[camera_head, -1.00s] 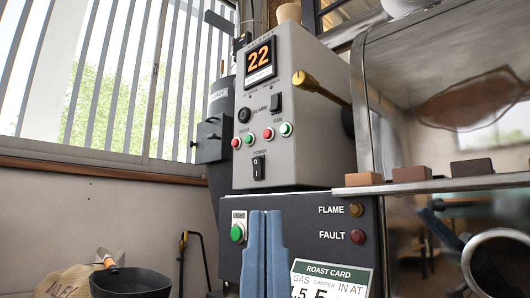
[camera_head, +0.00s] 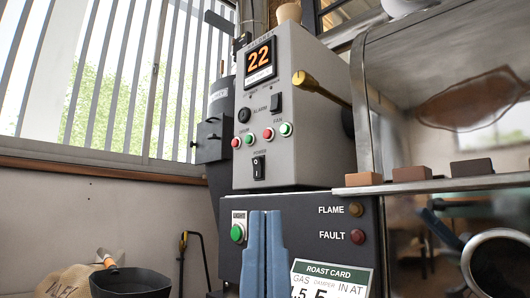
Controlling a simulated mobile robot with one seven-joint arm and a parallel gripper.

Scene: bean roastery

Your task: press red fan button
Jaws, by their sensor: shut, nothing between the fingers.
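The red fan button (camera_head: 268,134) is a small round button on the grey control box (camera_head: 300,150), under the FAN label. A green button (camera_head: 286,129) sits just right of it. Another red button (camera_head: 236,143) and green button (camera_head: 249,139) form a pair to the left. My gripper (camera_head: 264,212), with two blue fingers, points up at the bottom middle of the picture. Its fingers are together and empty. The tips appear below the red fan button in the picture, in front of the dark lower panel (camera_head: 340,195). They do not cover the button.
A brass-ended handle (camera_head: 318,86) sticks out from the box's right side. A black power switch (camera_head: 259,167) lies below the buttons. A metal ledge (camera_head: 440,185) with small blocks juts out at right. A dark bucket (camera_head: 130,285) stands at lower left.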

